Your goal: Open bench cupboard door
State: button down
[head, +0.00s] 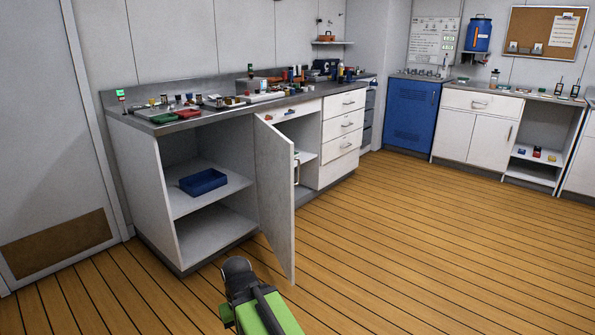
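The bench cupboard door (274,190) is a pale grey panel under the long bench. It stands swung wide out from the bench, its edge towards me, over the wood floor. The cupboard (215,225) behind it is open to view on the left, with a middle shelf (230,190). A blue tray (203,181) sits on that shelf. A green and black part of my own body shows at the bottom of the head view, just in front of the door's lower end. I see no gripper fingers. The far side of the door is hidden.
The bench top (205,115) carries many small items. A drawer stack (342,135) stands right of the cupboard. A blue cabinet (411,115) and white cupboards (475,135) line the back right. The wood floor (430,240) is clear on the right.

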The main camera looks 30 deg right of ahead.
aim_at(274, 151)
jog(key=z, duration=0.05)
jog(key=i, duration=0.9)
jog(key=u, duration=0.6)
jog(key=i, duration=0.55)
jog(key=u, duration=0.6)
